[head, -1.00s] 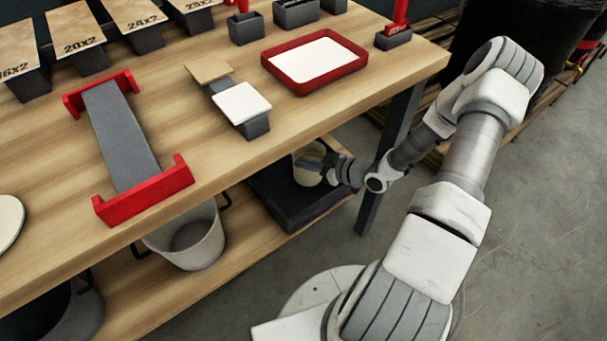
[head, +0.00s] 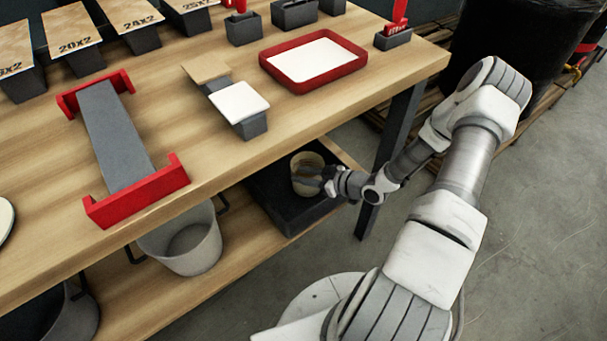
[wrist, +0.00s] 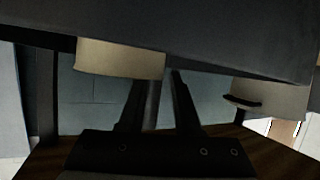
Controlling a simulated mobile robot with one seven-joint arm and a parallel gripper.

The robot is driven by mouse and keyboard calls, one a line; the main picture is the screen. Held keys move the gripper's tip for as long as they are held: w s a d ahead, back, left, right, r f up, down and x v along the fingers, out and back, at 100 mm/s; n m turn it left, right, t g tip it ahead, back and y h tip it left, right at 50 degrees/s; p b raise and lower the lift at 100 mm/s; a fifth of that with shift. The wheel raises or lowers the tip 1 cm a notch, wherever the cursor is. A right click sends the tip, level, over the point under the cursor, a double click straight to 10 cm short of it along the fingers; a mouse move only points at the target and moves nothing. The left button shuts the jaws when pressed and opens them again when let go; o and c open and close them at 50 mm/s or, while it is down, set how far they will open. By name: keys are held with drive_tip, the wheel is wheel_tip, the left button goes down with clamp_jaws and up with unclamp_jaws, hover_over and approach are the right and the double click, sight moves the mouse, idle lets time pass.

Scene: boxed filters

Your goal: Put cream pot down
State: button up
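The cream pot (head: 305,178) stands upright, open end up, on the dark tray (head: 268,192) on the lower shelf. In the wrist view, which appears upside down, the pot (wrist: 112,60) meets the dark tray (wrist: 225,38). My gripper (head: 314,177) is at the pot's right side in the head view. In the wrist view my gripper (wrist: 160,78) has its fingers apart at the pot's rim, one overlapping the rim and one past its edge. Contact with the pot's wall is hard to tell.
A grey bucket (head: 196,250) stands on the shelf left of the tray. A dark table leg (head: 394,135) is close to my forearm. A red-rimmed tray (head: 360,65) lies on the tabletop.

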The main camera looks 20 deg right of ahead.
drive_tip(key=shift+r, duration=0.1)
drive_tip(key=shift+s+d+r, duration=0.15)
drive_tip(key=shift+r, duration=0.05)
drive_tip(key=p+v, duration=0.4)
drive_tip(key=v, duration=0.7)
drive_tip(key=shift+s+d, duration=0.15)
drive_tip(key=shift+s, duration=0.05)
